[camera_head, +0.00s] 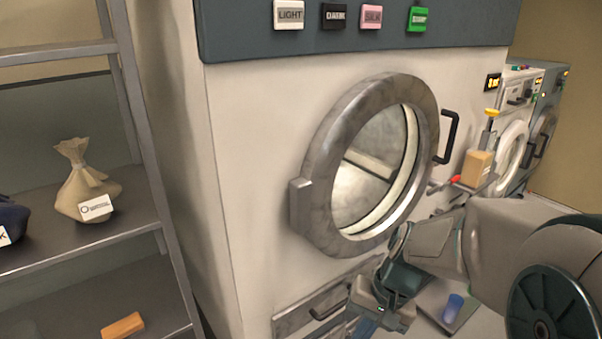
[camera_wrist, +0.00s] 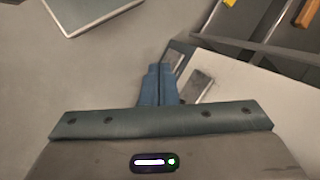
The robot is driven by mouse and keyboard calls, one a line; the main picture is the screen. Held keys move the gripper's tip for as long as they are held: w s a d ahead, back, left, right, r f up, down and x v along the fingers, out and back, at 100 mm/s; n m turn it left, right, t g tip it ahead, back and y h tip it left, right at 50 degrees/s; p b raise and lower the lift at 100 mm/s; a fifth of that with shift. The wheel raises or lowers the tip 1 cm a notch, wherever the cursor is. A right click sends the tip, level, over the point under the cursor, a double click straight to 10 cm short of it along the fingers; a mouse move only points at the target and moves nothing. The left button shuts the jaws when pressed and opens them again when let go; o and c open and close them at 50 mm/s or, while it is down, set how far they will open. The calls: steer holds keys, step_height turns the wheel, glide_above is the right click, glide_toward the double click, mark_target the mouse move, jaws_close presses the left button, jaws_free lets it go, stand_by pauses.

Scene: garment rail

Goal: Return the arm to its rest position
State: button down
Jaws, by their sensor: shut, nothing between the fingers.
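My gripper (camera_head: 366,324) is low in the head view, in front of the lower part of the large washing machine (camera_head: 245,150). Its fingertips run down to the bottom edge of that frame. In the wrist view my gripper (camera_wrist: 160,78) shows two blue fingers pressed together, with nothing between them. My arm comes in from the right of the head view and bends down to the gripper. The machine's round glass door (camera_head: 375,170) is above the gripper and looks closed.
A shelf rack (camera_head: 150,130) at the left holds a tan sack (camera_head: 82,185) and an orange block (camera_head: 122,326). A grey panel (camera_head: 437,300) with a blue cup (camera_head: 453,308) is right of the gripper. A black door handle (camera_head: 449,137) sticks out. Open floor (camera_wrist: 60,90) shows in the wrist view.

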steer(key=s+d+r+n+t+h+p, duration=0.1)
steer(key=s+d+r+h+p, duration=0.1)
steer(key=r, duration=0.4)
steer(key=s+d+r+n+t+h+p, duration=0.1)
steer(key=s+r+n+t+p, duration=0.1)
steer(key=r, duration=0.4)
steer(key=shift+s+d+r+t+h+p, duration=0.2)
steer(key=shift+s+d+t+h+p, duration=0.15)
steer(key=shift+s+p, duration=0.25)
